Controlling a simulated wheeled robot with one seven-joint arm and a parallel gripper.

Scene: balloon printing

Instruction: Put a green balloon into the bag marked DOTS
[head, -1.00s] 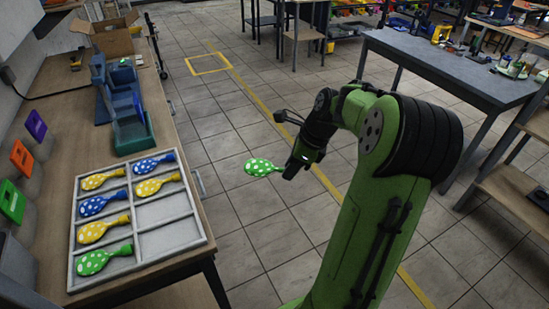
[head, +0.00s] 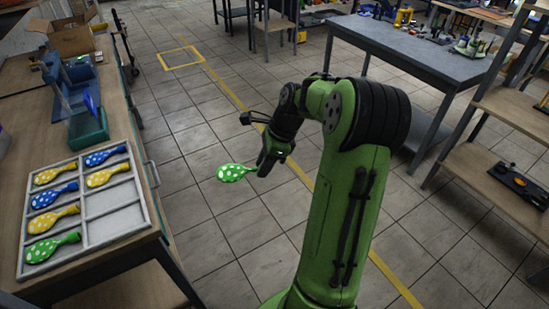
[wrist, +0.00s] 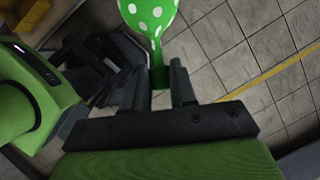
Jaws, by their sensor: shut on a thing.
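My gripper (head: 264,168) is shut on a green balloon (head: 236,172) with white dots. It holds the balloon by its neck, over the open floor to the right of the workbench. In the wrist view the balloon (wrist: 150,18) sticks out beyond the fingers (wrist: 166,85). Another green dotted balloon (head: 48,247) lies in the front left compartment of the white tray (head: 120,236) on the bench. I see no bag marked DOTS in these frames.
The tray also holds blue balloons (head: 52,195) and yellow balloons (head: 55,220). Behind it on the bench are a green bin (head: 88,133) and a cardboard box (head: 62,38). A grey table (head: 400,45) and a shelf (head: 500,115) stand at right.

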